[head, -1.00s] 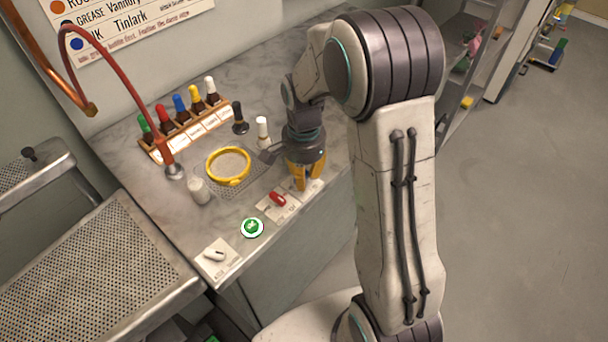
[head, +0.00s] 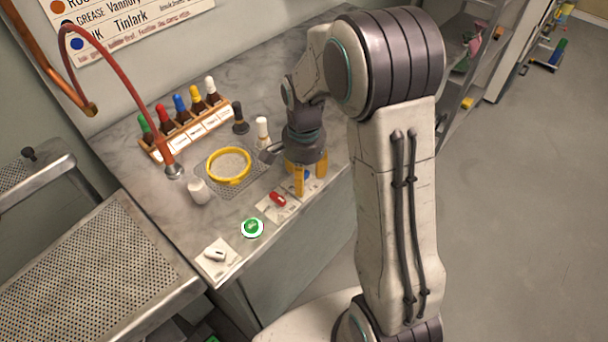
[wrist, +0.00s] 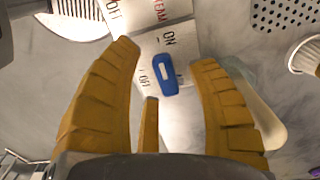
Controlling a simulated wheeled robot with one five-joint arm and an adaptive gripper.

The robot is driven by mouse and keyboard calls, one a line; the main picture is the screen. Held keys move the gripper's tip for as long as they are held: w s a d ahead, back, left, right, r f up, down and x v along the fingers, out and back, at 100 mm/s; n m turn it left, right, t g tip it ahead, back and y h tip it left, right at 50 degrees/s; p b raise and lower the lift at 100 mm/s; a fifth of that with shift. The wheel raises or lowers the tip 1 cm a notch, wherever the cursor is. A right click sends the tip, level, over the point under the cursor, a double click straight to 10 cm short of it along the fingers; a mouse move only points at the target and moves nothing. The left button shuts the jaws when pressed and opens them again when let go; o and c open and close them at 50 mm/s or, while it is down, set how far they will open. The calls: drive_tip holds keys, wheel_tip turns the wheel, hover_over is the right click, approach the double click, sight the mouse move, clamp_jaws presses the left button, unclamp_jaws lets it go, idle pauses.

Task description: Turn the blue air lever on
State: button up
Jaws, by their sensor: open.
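The blue air lever (wrist: 164,75) lies on a white plate with ON and OFF lettering in the wrist view. Its long side runs nearly up and down in that picture, between the two words; I cannot tell its setting for sure. My gripper (wrist: 165,58) is open, with yellow fingers on both sides of the lever and apart from it. In the head view my gripper (head: 309,181) points down over the counter's front edge, and a bit of the blue lever (head: 307,174) shows between the fingers; the rest is hidden.
A yellow ring (head: 229,181), a white-capped bottle (head: 262,130) and a bottle rack (head: 190,134) stand behind.

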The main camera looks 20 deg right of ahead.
wheel_tip(320, 180, up, 12)
idle(0.8)
idle(0.5)
drive_tip(key=s+f+n, duration=0.4)
drive_tip(key=s+n, duration=0.2)
drive_tip(key=n, duration=0.5)
drive_tip(key=s+r+t+p, duration=0.1)
drive_tip(key=s+r, duration=0.2)
drive_tip(key=s, duration=0.3)
drive_tip(key=s+r+n+t+p, duration=0.1)
drive_tip(key=s+r+t, duration=0.1)
drive_tip(key=s, duration=0.4)
drive_tip(key=shift+s+r+n, duration=0.3)
drive_tip(key=shift+s+r, duration=0.05)
drive_tip(key=shift+r, duration=0.4)
